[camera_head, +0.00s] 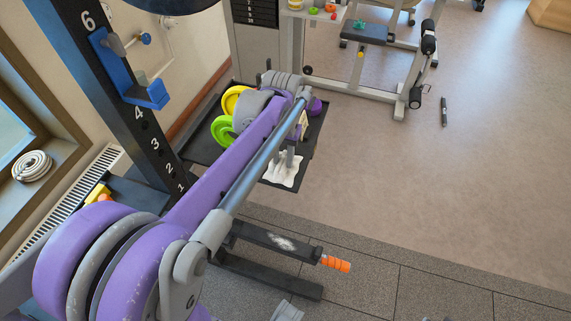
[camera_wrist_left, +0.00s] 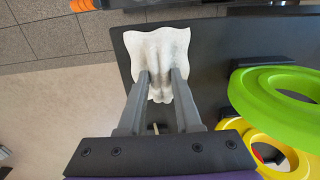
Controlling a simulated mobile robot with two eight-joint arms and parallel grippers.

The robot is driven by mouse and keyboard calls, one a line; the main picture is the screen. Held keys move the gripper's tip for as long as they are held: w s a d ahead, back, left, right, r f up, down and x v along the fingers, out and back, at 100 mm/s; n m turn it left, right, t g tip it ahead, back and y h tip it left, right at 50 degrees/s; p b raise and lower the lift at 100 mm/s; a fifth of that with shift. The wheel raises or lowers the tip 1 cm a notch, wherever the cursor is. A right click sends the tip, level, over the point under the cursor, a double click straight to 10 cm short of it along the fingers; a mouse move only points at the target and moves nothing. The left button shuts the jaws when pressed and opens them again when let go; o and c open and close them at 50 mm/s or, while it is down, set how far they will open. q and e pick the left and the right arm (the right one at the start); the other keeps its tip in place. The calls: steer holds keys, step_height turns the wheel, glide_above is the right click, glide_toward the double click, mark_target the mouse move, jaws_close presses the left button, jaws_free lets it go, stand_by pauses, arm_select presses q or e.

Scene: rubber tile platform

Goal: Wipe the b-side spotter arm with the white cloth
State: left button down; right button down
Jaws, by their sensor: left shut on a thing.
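The white cloth (camera_head: 285,175) hangs from my left gripper (camera_head: 287,156), over a dark tray. In the left wrist view the cloth (camera_wrist_left: 165,45) is pinched and folded between both fingers (camera_wrist_left: 161,80). A black spotter arm (camera_head: 252,234) sticks out from the rack below and in front of the cloth, apart from it. It has a pale smudge (camera_head: 283,243) on top and an orange tip (camera_head: 335,263). The orange tip also shows at the top left edge of the left wrist view (camera_wrist_left: 40,3). No side mark is readable on it. My right gripper is not seen.
The dark tray (camera_head: 200,148) holds a green ring (camera_head: 223,130) and a yellow ring (camera_head: 233,98). The numbered rack upright (camera_head: 122,120) with a blue holder (camera_head: 150,93) stands at left. A bench (camera_head: 365,35) stands at the back. The floor at right is mostly clear.

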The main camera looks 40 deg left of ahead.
mark_target(283, 161)
arm_select(q)
steer(key=shift+r, duration=0.1)
steer(key=shift+r+p, duration=2.65)
steer(key=shift+r, duration=0.8)
steer(key=shift+f, duration=0.1)
